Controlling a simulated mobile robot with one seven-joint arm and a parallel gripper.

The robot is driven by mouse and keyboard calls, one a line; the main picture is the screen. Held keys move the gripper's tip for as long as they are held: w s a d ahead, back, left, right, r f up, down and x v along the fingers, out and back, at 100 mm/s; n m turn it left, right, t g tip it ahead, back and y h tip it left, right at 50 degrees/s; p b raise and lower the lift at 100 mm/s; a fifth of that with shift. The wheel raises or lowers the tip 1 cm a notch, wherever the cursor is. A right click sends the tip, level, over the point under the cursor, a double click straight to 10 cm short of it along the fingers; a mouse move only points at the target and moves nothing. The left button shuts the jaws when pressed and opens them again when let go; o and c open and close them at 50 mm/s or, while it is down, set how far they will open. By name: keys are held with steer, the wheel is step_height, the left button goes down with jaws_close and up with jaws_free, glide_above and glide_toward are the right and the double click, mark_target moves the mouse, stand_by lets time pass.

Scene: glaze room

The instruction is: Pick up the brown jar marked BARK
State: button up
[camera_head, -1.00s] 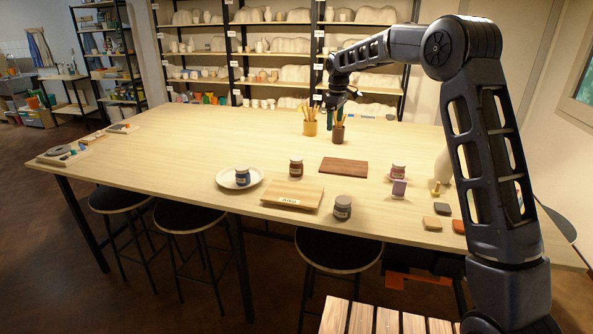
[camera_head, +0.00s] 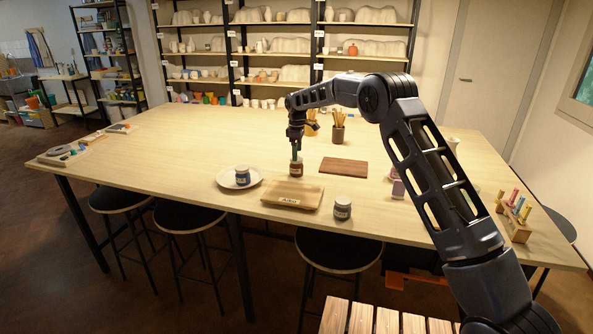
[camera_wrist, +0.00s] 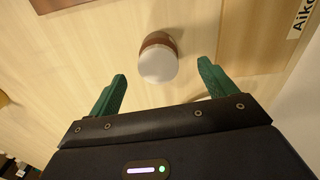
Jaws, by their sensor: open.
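The brown jar (camera_head: 296,171) stands upright on the table, behind the pale wooden board (camera_head: 291,195). Its label is too small to read in the head view. In the wrist view the jar (camera_wrist: 159,40) shows a pale round lid and a brown side, just beyond the gap between the green fingers. My gripper (camera_head: 296,154) points down directly above the jar, its fingers apart. In the wrist view my gripper (camera_wrist: 161,72) is open and holds nothing; the fingertips lie to either side of the lid, without visible contact.
A grey jar (camera_head: 342,207) stands front right. A dark brown board (camera_head: 343,168) lies to the right, and a brown tool pot (camera_head: 338,133) stands behind. The table's left half is mostly clear.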

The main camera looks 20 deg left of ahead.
mark_target(296, 164)
step_height(296, 164, down, 7)
steer(key=shift+w+a+f, duration=0.1)
steer(key=shift+w+a, duration=0.05)
steer(key=c, duration=1.2)
